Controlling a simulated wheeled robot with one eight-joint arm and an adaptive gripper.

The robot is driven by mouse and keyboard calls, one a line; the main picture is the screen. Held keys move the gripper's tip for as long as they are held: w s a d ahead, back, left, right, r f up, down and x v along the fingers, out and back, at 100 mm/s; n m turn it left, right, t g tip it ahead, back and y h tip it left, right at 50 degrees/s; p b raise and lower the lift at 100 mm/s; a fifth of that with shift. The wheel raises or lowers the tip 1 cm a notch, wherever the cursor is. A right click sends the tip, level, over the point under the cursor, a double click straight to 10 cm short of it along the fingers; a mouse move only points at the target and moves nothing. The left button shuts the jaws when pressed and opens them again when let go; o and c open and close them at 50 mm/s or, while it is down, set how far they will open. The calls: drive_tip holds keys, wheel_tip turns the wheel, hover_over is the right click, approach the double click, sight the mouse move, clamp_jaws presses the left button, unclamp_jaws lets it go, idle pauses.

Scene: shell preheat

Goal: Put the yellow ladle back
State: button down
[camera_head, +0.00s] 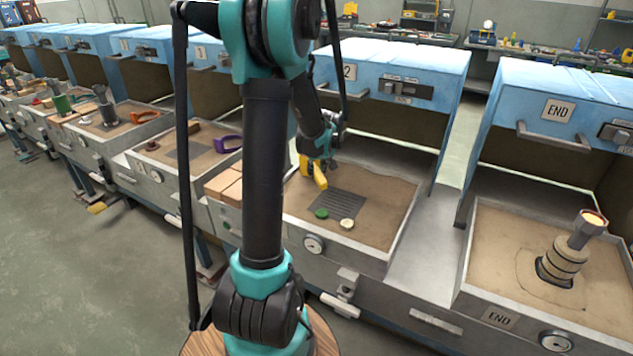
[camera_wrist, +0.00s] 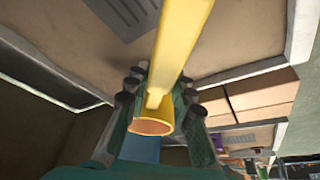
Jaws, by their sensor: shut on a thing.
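The yellow ladle (camera_head: 316,173) is held in my gripper (camera_head: 324,150) over the sand bed of the box marked 2. In the wrist view the yellow ladle (camera_wrist: 184,42) runs from the top edge down between my fingers, with a round, open, orange-rimmed end near them. My gripper (camera_wrist: 155,100) is shut on it, with fingers on both sides. In the head view my arm hides part of the box. I cannot tell whether the ladle's lower end touches the sand.
A grey grate (camera_head: 338,204), a green disc (camera_head: 321,213) and a cream disc (camera_head: 347,224) lie in the same sand bed. Tan blocks (camera_head: 226,185) stand at its left. The END box (camera_head: 543,285) at right holds a stacked mould with a glowing cup.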

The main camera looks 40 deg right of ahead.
drive_tip(key=shift+f, duration=2.25)
drive_tip(key=c, duration=1.3)
unclamp_jaws()
drive_tip(key=shift+r, duration=0.1)
drive_tip(key=v, duration=1.2)
drive_tip(key=shift+a, duration=0.1)
drive_tip(key=shift+a, duration=0.1)
